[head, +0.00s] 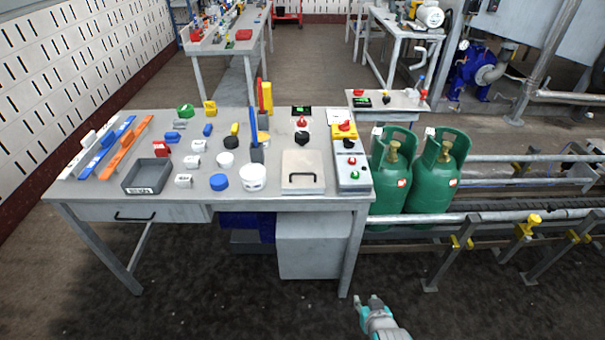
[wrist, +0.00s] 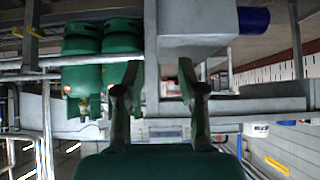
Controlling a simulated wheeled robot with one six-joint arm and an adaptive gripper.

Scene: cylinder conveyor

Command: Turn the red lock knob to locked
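A red knob on a yellow plate (head: 345,127) sits at the far end of a grey control box (head: 352,181) on the table's right side. Its handle is too small to read as locked or unlocked. Another red knob (head: 302,121) stands left of it behind a black knob (head: 302,136). My gripper (head: 367,300) is low in front of the table, right of its front right leg, well apart from the knobs. In the wrist view my gripper's fingers (wrist: 158,68) are spread with nothing between them. No red knob shows clearly in the wrist view.
Green gas cylinders (head: 437,180) stand on the conveyor right of the bench. The floor before the bench is clear.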

